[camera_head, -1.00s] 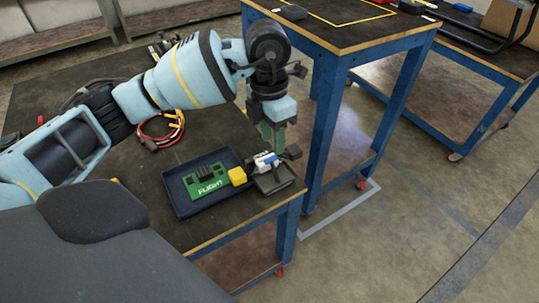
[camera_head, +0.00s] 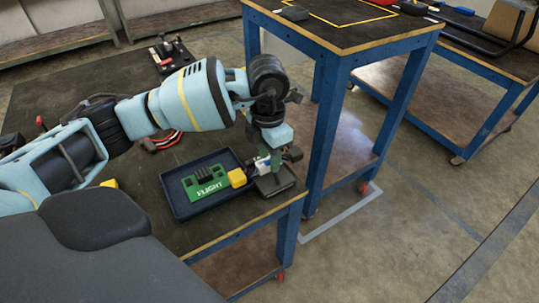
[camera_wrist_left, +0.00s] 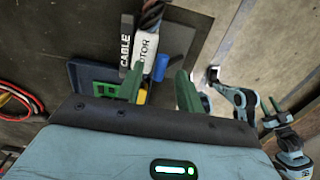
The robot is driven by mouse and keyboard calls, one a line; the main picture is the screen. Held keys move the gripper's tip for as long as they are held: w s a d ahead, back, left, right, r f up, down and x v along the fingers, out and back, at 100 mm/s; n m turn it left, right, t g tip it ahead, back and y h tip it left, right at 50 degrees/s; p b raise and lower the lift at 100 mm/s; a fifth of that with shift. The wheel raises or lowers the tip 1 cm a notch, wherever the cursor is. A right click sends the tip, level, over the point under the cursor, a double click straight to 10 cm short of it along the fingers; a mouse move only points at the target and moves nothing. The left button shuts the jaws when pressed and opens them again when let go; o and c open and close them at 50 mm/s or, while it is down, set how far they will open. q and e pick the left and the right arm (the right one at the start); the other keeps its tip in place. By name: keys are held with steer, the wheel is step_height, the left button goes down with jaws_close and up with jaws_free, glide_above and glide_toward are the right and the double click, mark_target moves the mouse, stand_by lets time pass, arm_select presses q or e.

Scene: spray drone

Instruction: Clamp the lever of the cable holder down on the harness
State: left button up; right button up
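The cable holder shows in the left wrist view as a dark block marked CABLE (camera_wrist_left: 126,42) beside a white block marked MOTOR (camera_wrist_left: 145,50). A blue piece (camera_wrist_left: 160,68), perhaps the lever, stands at the white block's right side. A braided dark harness (camera_wrist_left: 152,14) runs up from the white block. In the head view the white part (camera_head: 262,165) is partly hidden by my left gripper (camera_head: 270,160). My left gripper's green fingers (camera_wrist_left: 160,89) are apart, with the blue piece in line with the gap; contact cannot be told. My right gripper (camera_wrist_left: 270,112) seems to show small at the right.
A dark blue tray (camera_head: 176,206) holds a green FLIGHT board (camera_head: 205,183) and a yellow block (camera_head: 237,178). A grey base (camera_head: 277,184) lies at the table corner. Red cables (camera_head: 165,141) lie behind my arm. A taller blue-legged table (camera_head: 330,110) stands close behind the gripper.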

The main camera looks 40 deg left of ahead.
arm_select(q)
steer(key=shift+f, duration=0.1)
jaws_close()
steer(key=shift+w+a+f+g+h, duration=0.1)
steer(key=shift+a+f+g+h, duration=0.25)
steer(key=shift+h, duration=0.25)
jaws_free()
steer(key=shift+r, duration=0.1)
step_height(320, 180, up, 8)
steer(key=a+p, duration=0.1)
steer(key=shift+w, duration=0.25)
steer(key=shift+a, duration=0.1)
